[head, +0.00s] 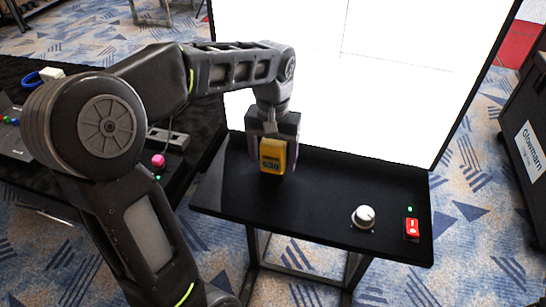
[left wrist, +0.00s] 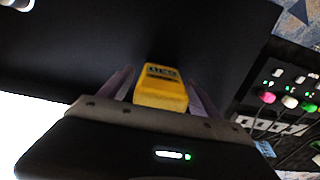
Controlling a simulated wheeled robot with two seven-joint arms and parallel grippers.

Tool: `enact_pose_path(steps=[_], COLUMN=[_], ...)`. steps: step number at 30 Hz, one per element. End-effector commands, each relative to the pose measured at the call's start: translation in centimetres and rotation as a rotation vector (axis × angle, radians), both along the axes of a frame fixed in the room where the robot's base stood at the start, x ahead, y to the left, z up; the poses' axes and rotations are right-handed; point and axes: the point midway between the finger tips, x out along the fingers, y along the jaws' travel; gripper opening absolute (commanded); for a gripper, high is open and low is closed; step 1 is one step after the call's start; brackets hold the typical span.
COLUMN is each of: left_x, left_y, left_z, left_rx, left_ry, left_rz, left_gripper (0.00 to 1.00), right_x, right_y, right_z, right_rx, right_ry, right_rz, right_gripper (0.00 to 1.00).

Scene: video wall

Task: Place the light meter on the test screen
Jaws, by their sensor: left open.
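The light meter (head: 272,156) is a small yellow block with a dark display. It appears to stand upright on the black shelf, near its back left end; its base is partly hidden. My left gripper (head: 273,160) points down over it, open, with one finger on each side. The left wrist view also shows the yellow meter (left wrist: 162,92) between the two spread fingers (left wrist: 160,86); I cannot tell whether they touch it. The test screen (head: 345,75) is the large bright white panel standing behind the shelf. My right gripper is not in view.
The black shelf (head: 310,208) carries a white knob (head: 363,217) and a red switch (head: 411,229) with a green light at its right end. A dark case (head: 528,140) stands at the right. A control desk with a pink knob (head: 158,160) is at the left. The shelf's middle is clear.

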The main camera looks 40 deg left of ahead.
Motion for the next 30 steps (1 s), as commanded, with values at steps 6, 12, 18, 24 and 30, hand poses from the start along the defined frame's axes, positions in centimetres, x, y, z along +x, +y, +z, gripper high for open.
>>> enact_pose_path(steps=[6,12,18,24,30], left_x=[0.1,0.0,0.0,0.0,0.0], left_y=[0.0,0.0,0.0,0.0,0.0], left_z=[3.4,8.5,11.2,11.6,11.5], left_rx=[0.0,0.0,0.0,0.0,0.0], left_ry=[-0.005,-0.002,0.0,0.0,0.0], left_rz=[0.0,0.0,0.0,0.0,0.0], left_gripper=[0.73,0.73,0.73,0.73,0.73], right_x=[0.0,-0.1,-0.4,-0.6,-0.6], right_y=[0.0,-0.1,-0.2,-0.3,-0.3], right_z=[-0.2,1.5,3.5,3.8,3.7], right_rx=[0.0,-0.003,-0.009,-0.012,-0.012], right_ry=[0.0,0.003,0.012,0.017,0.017], right_rz=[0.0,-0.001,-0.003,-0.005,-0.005], right_gripper=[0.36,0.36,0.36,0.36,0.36])
